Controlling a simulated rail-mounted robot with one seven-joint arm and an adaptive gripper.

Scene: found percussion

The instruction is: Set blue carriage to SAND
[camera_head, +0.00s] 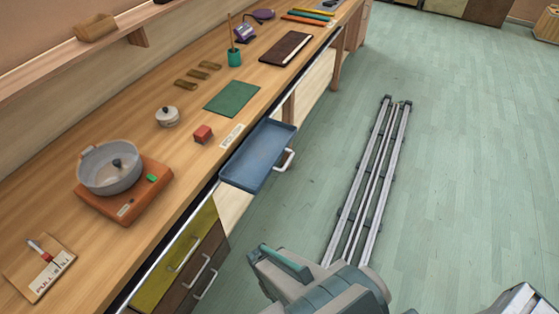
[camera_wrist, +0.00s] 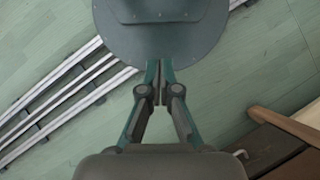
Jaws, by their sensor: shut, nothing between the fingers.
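A blue tray-like drawer (camera_head: 262,150) stands pulled out from the front of the wooden bench. It looks empty and has a pale handle (camera_head: 285,160) on its outer side. It is the only large blue piece that could be the blue carriage. A small white label (camera_head: 231,136) lies on the bench edge beside it; its lettering is too small to read, and I cannot make out SAND anywhere. My gripper (camera_wrist: 157,98) is shut and empty, over the floor in the wrist view, apart from the drawer. In the head view I cannot make out its fingertips.
The bench (camera_head: 140,130) holds a grey pot (camera_head: 110,170) on an orange base (camera_head: 130,205), a red block (camera_head: 203,133), a green mat (camera_head: 232,97) and a PULL card (camera_head: 40,267). Closed drawers (camera_head: 180,265) sit below. Floor rails (camera_head: 367,185) run alongside; the floor rightward is clear.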

